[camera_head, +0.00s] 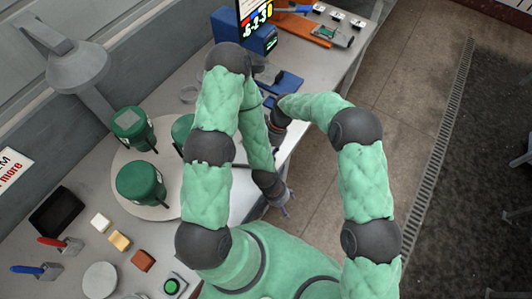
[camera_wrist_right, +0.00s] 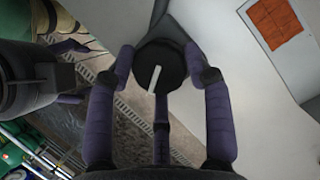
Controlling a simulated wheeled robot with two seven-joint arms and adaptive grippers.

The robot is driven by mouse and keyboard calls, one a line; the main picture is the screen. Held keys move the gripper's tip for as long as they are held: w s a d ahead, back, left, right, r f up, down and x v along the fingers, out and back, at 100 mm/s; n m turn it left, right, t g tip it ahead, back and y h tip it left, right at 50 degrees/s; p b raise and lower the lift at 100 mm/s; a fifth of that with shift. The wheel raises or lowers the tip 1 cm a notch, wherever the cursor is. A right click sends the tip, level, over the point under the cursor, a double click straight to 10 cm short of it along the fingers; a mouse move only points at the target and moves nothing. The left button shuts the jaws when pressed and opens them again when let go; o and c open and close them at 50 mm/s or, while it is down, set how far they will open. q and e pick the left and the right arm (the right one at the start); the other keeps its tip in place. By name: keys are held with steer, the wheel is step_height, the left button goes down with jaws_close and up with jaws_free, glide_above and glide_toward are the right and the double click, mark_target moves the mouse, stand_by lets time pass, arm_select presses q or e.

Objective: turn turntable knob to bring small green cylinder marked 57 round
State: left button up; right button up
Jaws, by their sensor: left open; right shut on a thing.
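The turntable (camera_head: 115,165) is a pale round disc on the bench at left in the head view. Two large dark green cylinders (camera_head: 133,130) (camera_head: 141,186) stand on it, and another green one (camera_head: 181,130) is partly hidden behind my left arm. I cannot read a 57 on any of them. In the right wrist view, the black knob (camera_wrist_right: 172,62) with a white pointer line sits between the purple fingers of my right gripper (camera_wrist_right: 160,50), which is shut on it. My left gripper (camera_head: 287,203) is open and empty by the bench's front edge.
Small blocks (camera_head: 119,240), a black tray (camera_head: 56,211), red and blue handled items (camera_head: 38,269) and a green button (camera_head: 172,286) lie at front left. A blue machine with a display (camera_head: 259,38) and an orange board (camera_head: 303,28) stand at the back. Floor is clear at right.

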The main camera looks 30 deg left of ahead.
steer(key=shift+s+a, duration=0.1)
steer(key=shift+s, duration=0.1)
steer(key=o, duration=1.1)
steer(key=shift+c, duration=0.2)
steer(key=shift+o, duration=0.3)
steer(key=shift+s+a, duration=0.1)
steer(key=shift+w+r, duration=0.15)
steer(key=shift+w, duration=0.05)
steer(key=v, duration=1.1)
steer(key=shift+r, duration=0.35)
